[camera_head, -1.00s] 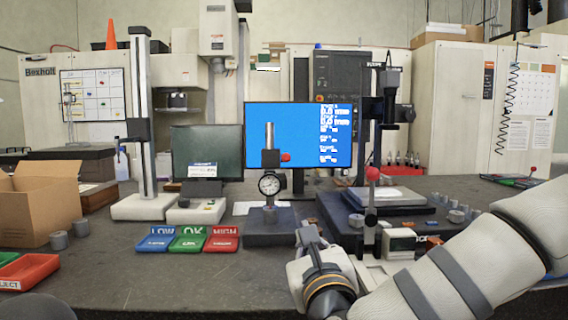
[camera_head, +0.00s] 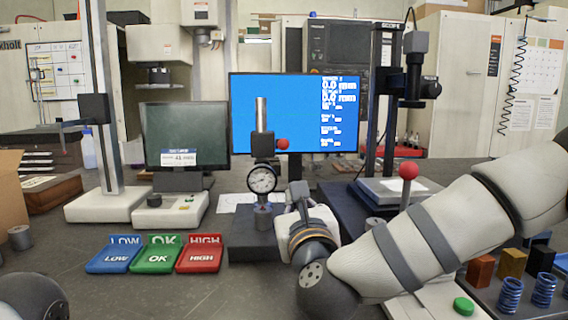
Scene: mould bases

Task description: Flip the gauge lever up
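The dial gauge (camera_head: 262,179) hangs on a post above a dark block base (camera_head: 248,247). A small grey cylinder (camera_head: 263,216) stands on the base under the dial, seemingly at the gauge's tip. The gauge lever, with a red knob (camera_head: 283,144), sticks out to the right of the post above the dial. My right gripper (camera_head: 298,192) is just right of the gauge and below the red knob, apart from the knob. Its fingers are mostly hidden behind my wrist, so its opening is unclear. Only a dark part of my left arm shows at bottom left; its gripper is outside the view.
Blue LOW (camera_head: 114,254), green OK (camera_head: 158,254) and red HIGH (camera_head: 200,253) trays lie left of the gauge. A second red-knobbed lever (camera_head: 409,170) stands at right, behind my forearm. Monitors stand behind. Springs and blocks (camera_head: 510,294) lie at lower right.

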